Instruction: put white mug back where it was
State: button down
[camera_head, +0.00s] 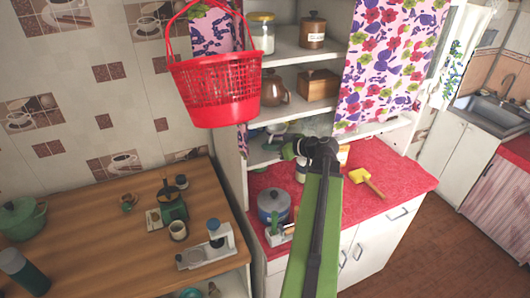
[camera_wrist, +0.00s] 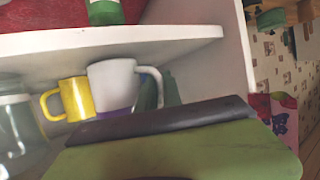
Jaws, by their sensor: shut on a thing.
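The white mug (camera_wrist: 112,82) has a purple band at its base and its handle to the right. In the wrist view it is close in front of my gripper, under a white shelf board and beside a yellow mug (camera_wrist: 76,99). My gripper (camera_head: 291,149) is at the middle shelves of the cupboard in the head view. It is shut on the white mug. The dark and green parts of my arm cover the lower part of the wrist view, and the fingertips and the mug's underside are hidden. I cannot make out the white mug in the head view.
A glass jar (camera_wrist: 17,135) stands left of the mugs. The cupboard's side panel (camera_wrist: 238,55) is close on the right. A red basket (camera_head: 217,88) hangs in front.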

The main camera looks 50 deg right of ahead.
jog(key=shift+s+f, duration=0.1)
jog(key=shift+s, duration=0.25)
jog(key=shift+a, duration=0.1)
jog(key=shift+w+a, duration=0.1)
jog(key=shift+w, duration=0.25)
jog(key=shift+w+f, duration=0.1)
jog(key=shift+f, duration=0.1)
jog(key=c, duration=1.5)
grip_release()
jog(key=shift+s+r, duration=0.2)
jog(key=shift+s, duration=0.05)
jog(key=shift+w, duration=0.15)
